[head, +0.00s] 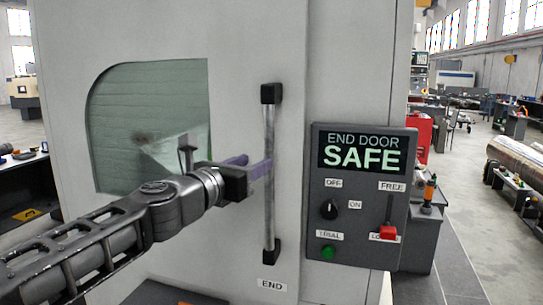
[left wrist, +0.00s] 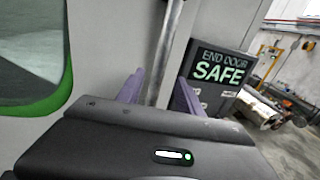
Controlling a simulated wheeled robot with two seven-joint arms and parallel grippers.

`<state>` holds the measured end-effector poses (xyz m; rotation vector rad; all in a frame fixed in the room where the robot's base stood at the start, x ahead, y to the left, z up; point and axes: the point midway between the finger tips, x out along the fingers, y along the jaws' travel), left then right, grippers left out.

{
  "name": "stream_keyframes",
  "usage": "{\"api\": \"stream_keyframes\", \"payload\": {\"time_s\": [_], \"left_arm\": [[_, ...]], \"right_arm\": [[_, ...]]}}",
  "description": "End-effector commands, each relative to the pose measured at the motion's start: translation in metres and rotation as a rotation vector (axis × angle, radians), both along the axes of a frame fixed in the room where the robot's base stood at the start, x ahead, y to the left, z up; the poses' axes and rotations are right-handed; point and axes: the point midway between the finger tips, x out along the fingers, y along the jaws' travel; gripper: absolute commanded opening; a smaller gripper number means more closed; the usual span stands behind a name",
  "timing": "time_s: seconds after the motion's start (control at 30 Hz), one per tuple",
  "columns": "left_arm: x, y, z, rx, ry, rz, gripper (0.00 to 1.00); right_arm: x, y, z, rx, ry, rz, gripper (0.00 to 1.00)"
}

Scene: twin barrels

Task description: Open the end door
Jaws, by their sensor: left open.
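The end door (head: 240,80) is a grey panel with a greenish window (head: 140,100), and it appears closed. Its upright metal bar handle (head: 268,210) has black mounts at top and bottom, above an END label. My left gripper (head: 259,163) is at the handle's middle height with purple fingers apart. In the left wrist view the handle (left wrist: 163,55) passes between the open fingers (left wrist: 160,82); contact cannot be told. The control box (head: 315,225) screen reads END DOOR SAFE. Its red lever (head: 388,232) is down over the partly hidden lower label. My right gripper is not in view.
A red cabinet (head: 424,140) and benches are further back right. Open floor (head: 460,200) lies at the right.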

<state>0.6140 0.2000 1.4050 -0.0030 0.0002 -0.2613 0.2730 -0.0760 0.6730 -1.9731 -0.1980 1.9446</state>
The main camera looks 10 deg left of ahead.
Motion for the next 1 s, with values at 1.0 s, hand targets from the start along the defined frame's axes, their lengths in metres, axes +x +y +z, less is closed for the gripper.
{"api": "stream_keyframes", "payload": {"time_s": [1.0], "left_arm": [[0.076,-0.02,0.0,0.003,0.0,0.001,0.43]], "right_arm": [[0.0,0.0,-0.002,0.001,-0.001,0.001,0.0]]}}
